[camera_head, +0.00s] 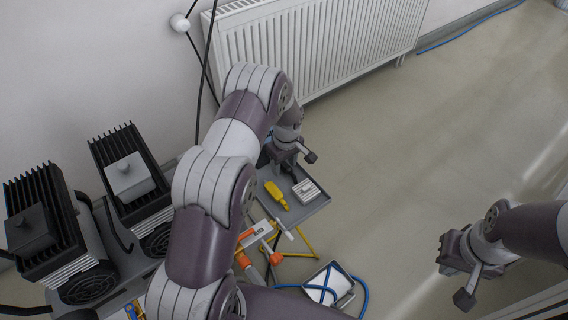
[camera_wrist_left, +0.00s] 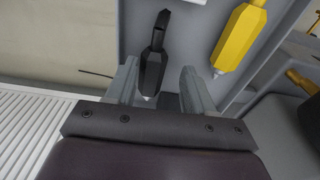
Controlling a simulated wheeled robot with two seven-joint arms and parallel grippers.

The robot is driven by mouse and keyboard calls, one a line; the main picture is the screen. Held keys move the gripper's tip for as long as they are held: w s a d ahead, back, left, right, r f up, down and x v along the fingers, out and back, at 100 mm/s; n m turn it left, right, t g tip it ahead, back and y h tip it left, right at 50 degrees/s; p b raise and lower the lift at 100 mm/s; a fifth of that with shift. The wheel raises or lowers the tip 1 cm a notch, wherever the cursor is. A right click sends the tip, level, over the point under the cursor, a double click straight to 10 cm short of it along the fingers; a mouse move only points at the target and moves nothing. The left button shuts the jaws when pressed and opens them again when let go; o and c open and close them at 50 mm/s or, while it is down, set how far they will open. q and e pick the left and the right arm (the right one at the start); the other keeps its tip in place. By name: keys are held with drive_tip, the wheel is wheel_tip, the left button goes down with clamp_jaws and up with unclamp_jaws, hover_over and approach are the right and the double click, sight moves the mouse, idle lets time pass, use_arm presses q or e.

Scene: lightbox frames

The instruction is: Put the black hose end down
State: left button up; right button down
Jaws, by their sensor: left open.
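The black hose end (camera_wrist_left: 154,60) shows in the left wrist view, lying on the grey tray (camera_wrist_left: 190,42). It sits between the two fingers of my left gripper (camera_wrist_left: 160,88), with a gap on each side. My left gripper is open. In the head view this gripper (camera_head: 290,158) is low over the far end of the tray (camera_head: 318,207), and the black hose end is hidden or too small to make out there. My right gripper (camera_head: 462,275) is away over the floor at the right; its jaws are not clear.
A yellow hose end (camera_head: 277,195) and a white block (camera_head: 306,190) lie on the tray. Orange-handled tools (camera_head: 262,246) and a small tray with a blue hose (camera_head: 328,284) lie nearer. Black finned units (camera_head: 130,175) stand left. A radiator (camera_head: 315,45) stands behind. Floor at right is clear.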

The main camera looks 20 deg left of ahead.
sight(286, 168)
use_arm(q)
wheel_tip(286, 168, up, 11)
drive_tip(key=p, duration=0.3)
drive_tip(key=s+d+r+m, duration=0.2)
drive_tip(key=s+r+m, duration=0.1)
drive_tip(key=s, duration=0.4)
drive_tip(key=s+d+r+m, duration=0.2)
drive_tip(key=s+r+m, duration=0.2)
drive_tip(key=s, duration=0.4)
drive_tip(key=s+d+r+m+t, duration=0.1)
drive_tip(key=s+r+m, duration=0.3)
drive_tip(key=s, duration=0.4)
drive_tip(key=shift+d+r+m+h, duration=0.2)
drive_tip(key=shift+d+m+h, duration=0.1)
drive_tip(key=shift+d+m, duration=0.3)
drive_tip(key=shift+d, duration=0.1)
